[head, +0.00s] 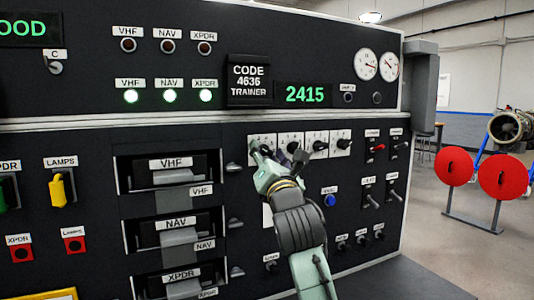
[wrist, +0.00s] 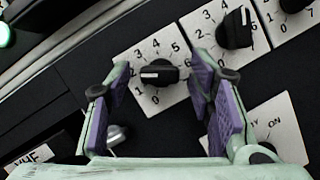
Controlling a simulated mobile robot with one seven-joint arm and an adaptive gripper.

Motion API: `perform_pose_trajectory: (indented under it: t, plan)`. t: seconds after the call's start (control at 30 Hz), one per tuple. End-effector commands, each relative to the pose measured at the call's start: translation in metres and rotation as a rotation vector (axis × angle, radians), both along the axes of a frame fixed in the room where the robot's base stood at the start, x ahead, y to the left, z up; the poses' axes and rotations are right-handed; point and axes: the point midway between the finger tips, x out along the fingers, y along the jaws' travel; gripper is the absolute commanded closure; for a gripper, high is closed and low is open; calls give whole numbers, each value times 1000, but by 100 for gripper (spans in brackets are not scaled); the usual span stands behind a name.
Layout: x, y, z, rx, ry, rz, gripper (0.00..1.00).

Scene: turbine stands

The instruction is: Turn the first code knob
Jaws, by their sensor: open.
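The first code knob (wrist: 160,72) is black on a white dial plate, the leftmost of the row; its white mark points left, near the 2. In the head view its plate (head: 257,139) shows, with the knob largely hidden by my gripper (head: 277,163). In the wrist view my gripper (wrist: 162,78) is open, its purple-padded fingers to the left and right of the knob with gaps on both sides. I cannot tell how far the fingertips are from the panel. The green display (head: 305,94) reads 2415. The code placard (head: 248,80) reads 4635 or 4636.
The second code knob (wrist: 234,28) is close beside the right finger. More dials and switches (head: 372,200) lie to the right. Drawer units with handles (head: 175,177) stick out at the left. The floor right of the panel is open before red discs (head: 502,176).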

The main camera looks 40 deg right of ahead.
Motion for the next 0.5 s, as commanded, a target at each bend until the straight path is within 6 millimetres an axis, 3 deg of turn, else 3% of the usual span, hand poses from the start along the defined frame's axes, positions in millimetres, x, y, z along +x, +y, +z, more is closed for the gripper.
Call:
perform_pose_trajectory:
  t: [0.1, 0.5]
  plan:
    - [0, 0, 0, 0, 0, 0, 52]
    - [0, 0, 0, 1, 0, 1, 79]
